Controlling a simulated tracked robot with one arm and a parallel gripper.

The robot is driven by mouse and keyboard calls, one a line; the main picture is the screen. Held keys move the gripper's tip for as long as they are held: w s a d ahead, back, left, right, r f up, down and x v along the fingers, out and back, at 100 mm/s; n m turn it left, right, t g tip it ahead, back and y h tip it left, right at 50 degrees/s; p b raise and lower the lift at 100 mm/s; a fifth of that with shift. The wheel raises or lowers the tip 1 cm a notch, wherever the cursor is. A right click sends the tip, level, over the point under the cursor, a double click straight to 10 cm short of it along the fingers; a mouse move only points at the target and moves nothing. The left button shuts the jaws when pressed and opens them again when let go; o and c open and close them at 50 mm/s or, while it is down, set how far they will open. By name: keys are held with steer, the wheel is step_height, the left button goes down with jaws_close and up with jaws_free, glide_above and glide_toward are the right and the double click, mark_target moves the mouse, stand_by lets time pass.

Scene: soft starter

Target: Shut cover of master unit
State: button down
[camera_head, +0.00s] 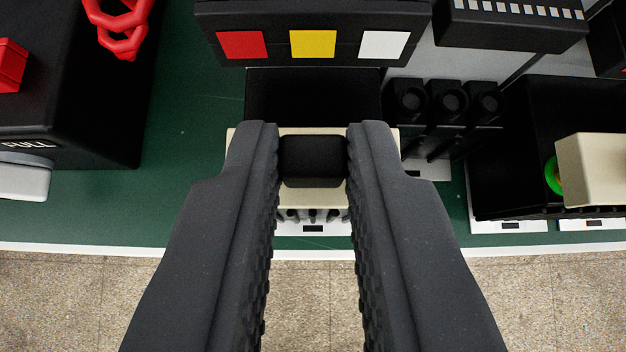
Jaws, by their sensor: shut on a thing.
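My gripper (312,150) reaches in from the bottom of the view, its two dark ribbed fingers closed on the sides of a small black block (312,168). The block sits at a cream part (310,196), which looks like the cover of the master unit, with the block as its knob. A black body (312,92) stands right behind them.
A black panel with red, yellow and white squares (312,44) stands behind. Black terminals (448,105) and an open black box (505,160) with a cream block (594,168) are at right. A black box marked FULL (75,95) with a red chain (122,28) is at left.

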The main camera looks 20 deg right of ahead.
steer(key=shift+r, duration=0.1)
steer(key=c, duration=1.4)
jaws_free()
steer(key=shift+w, duration=0.1)
steer(key=shift+o, duration=0.2)
steer(key=p+v, duration=0.1)
steer(key=v, duration=1.2)
steer(key=shift+s+r, duration=0.15)
steer(key=shift+s, duration=0.2)
steer(key=shift+a, duration=0.1)
steer(key=s+a+r+n+t+y, duration=0.1)
steer(key=s+a+r, duration=0.3)
steer(key=r, duration=0.8)
steer(key=s+a+r+n+t+y, duration=0.1)
steer(key=s+a+r+t, duration=0.1)
steer(key=s+a+r, duration=0.3)
steer(key=s+a+r+n+t, duration=0.1)
steer(key=s+a+r, duration=0.4)
steer(key=r, duration=1.4)
steer(key=a+t, duration=0.1)
steer(key=a, duration=0.2)
steer(key=shift+a+r+t+y, duration=0.3)
steer(key=shift+a+r+y, duration=0.05)
steer(key=shift+a+y, duration=0.05)
